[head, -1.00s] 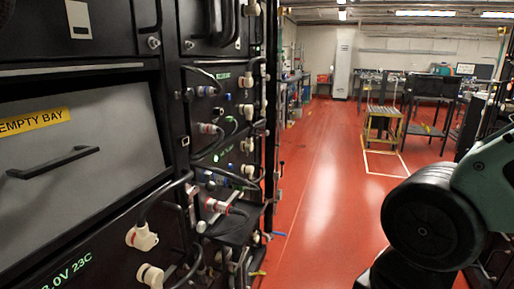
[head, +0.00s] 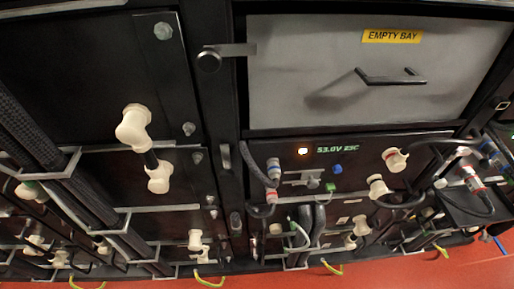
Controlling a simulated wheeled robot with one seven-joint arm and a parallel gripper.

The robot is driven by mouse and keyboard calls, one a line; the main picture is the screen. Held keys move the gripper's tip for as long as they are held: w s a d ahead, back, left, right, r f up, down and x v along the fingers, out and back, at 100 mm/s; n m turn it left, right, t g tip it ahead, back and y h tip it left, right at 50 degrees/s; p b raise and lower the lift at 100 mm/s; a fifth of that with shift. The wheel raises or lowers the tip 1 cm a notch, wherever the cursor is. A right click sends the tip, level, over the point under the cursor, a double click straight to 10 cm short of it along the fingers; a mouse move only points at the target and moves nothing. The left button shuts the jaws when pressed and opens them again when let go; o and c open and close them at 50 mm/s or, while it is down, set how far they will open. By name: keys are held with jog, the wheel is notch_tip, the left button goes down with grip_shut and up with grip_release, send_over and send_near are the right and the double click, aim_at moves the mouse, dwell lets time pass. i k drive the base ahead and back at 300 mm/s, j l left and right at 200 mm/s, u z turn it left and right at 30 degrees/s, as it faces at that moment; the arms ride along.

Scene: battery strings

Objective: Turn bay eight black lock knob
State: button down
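A round black knob (head: 209,61) with a flat metal bar (head: 235,50) beside it sits on the dark rack post, left of the grey empty-bay panel (head: 330,50). A smaller dark knob-like part (head: 235,222) shows lower on the same post. No bay number is readable, so I cannot tell which knob belongs to bay eight. My gripper is not in the head view now.
A yellow label (head: 392,37) reads EMPTY BAY above a black handle (head: 390,77). Below is a battery module (head: 350,165) with an orange light and cable plugs. White connectors (head: 133,127) and cables project from the left modules. Red floor (head: 400,270) shows along the bottom.

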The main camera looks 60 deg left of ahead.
aim_at(227, 175)
jog(key=u, duration=2.25)
jog(key=k+l+z, duration=0.1)
jog(key=z, duration=0.4)
jog(key=k+l+z, duration=0.15)
jog(key=z, duration=0.35)
jog(key=k+l, duration=0.05)
jog(key=k, duration=0.05)
